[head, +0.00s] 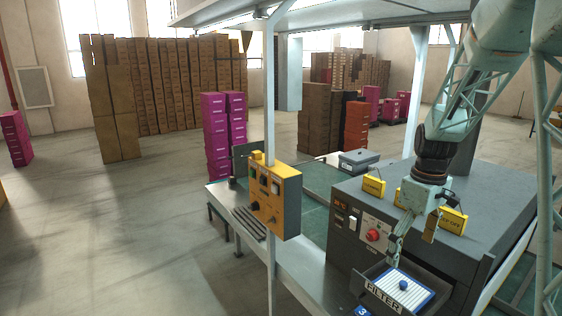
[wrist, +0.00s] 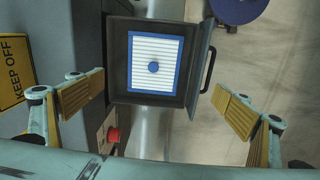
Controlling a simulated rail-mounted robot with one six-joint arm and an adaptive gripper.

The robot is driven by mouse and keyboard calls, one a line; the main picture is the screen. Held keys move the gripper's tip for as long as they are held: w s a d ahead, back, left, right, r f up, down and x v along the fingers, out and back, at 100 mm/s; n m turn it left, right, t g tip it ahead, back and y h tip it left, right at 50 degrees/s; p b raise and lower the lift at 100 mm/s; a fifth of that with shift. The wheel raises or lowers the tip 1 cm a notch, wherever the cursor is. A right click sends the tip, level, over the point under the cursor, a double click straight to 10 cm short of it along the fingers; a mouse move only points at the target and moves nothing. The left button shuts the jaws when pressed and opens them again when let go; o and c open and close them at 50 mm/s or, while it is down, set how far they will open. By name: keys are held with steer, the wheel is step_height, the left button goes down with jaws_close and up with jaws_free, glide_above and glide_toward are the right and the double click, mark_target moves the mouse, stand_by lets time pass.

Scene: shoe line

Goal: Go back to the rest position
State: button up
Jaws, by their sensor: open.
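My gripper (wrist: 158,108) is open and empty, with its yellow-padded fingers wide apart in the wrist view. In the head view my gripper (head: 396,250) hangs in front of the grey machine, above an open drawer. The drawer (head: 372,296) is dark and bears a FILTER label on its front. A white pleated filter (head: 410,288) with a blue frame and a blue knob lies in it. The filter (wrist: 143,85) also shows inside the drawer (wrist: 117,60) in the wrist view, between and beyond my fingers, apart from them.
The grey machine (head: 440,218) carries yellow signs (head: 373,187) and a red button (head: 374,235). A yellow control box (head: 272,200) hangs on a post (head: 269,100) to the left. A grey lidded box (head: 358,161) stands behind the machine. Stacked shoe boxes (head: 160,85) fill the background.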

steer(key=s+a+r+m+t+b, duration=0.1)
steer(key=s+a+r+m+b, duration=0.1)
steer(key=s+a+r, duration=0.55)
steer(key=s+a+r+m+t+b, duration=0.1)
steer(key=s+a+r+b, duration=0.3)
steer(key=s, duration=0.6)
steer(key=s+a+m+t+b, duration=0.1)
steer(key=s+a, duration=0.2)
steer(key=s, duration=0.8)
steer(key=s+a+m+b, duration=0.2)
steer(key=s+a, duration=0.1)
steer(key=s, duration=0.9)
steer(key=shift+s+t, duration=0.3)
steer(key=shift+t, duration=0.1)
steer(key=shift+c, duration=0.7)
